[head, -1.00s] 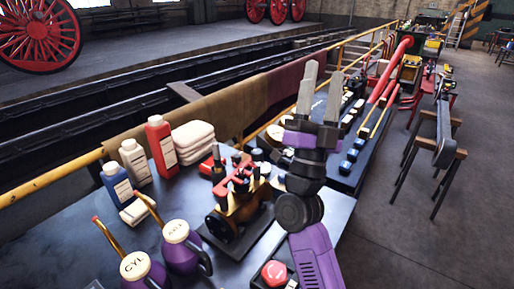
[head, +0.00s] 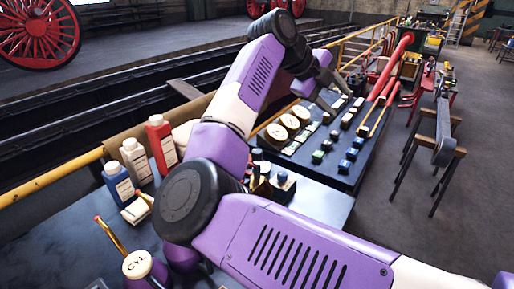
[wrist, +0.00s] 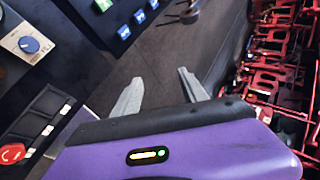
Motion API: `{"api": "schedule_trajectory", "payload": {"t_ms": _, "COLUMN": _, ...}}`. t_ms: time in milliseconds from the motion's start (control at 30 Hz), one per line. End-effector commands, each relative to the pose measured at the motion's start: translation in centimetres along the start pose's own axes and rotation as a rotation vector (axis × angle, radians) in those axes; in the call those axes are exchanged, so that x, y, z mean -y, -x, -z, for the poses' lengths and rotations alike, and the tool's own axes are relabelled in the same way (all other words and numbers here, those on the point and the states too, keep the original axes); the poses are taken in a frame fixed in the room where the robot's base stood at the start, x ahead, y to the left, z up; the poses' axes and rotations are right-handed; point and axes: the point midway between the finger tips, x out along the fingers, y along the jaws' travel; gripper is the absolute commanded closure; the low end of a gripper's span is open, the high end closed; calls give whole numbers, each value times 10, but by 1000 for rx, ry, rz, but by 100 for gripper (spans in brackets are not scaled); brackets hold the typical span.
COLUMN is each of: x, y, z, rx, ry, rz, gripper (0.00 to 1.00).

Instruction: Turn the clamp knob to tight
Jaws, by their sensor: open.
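A blue knob (wrist: 29,45) on a light plate with small marks sits at the upper left of the wrist view. Its label is too small to read, so I cannot tell whether it is the clamp knob or how it is set. My gripper (wrist: 160,76) is open and empty, with the knob well off to its left and not between the fingers. In the head view my gripper (head: 333,92) is raised over the far end of the dark bench, above the panel of gauges. My arm hides much of the near bench there.
Gauges (head: 290,122) and blue buttons (head: 345,165) sit on the panel. Bottles (head: 135,160) stand at left. Red metalwork (wrist: 285,60) is at right; floor lies between.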

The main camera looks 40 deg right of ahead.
Motion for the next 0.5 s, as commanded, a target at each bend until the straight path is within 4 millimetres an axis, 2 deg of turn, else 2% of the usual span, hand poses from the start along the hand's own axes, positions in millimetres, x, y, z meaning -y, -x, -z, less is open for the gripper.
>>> {"api": "schedule_trajectory", "payload": {"t_ms": 100, "x": -34, "y": 26, "z": -32, "rx": 119, "ry": 119, "rz": -216, "gripper": 49}}
{"api": "schedule_trajectory", "payload": {"t_ms": 233, "x": -80, "y": 65, "z": -63, "rx": 277, "ry": 317, "rz": -447, "gripper": 49}}
{"api": "schedule_trajectory", "payload": {"t_ms": 400, "x": -139, "y": 100, "z": -77, "rx": 424, "ry": 599, "rz": -641, "gripper": 49}}
{"api": "schedule_trajectory", "payload": {"t_ms": 500, "x": -153, "y": 114, "z": -75, "rx": 482, "ry": 707, "rz": -697, "gripper": 49}}
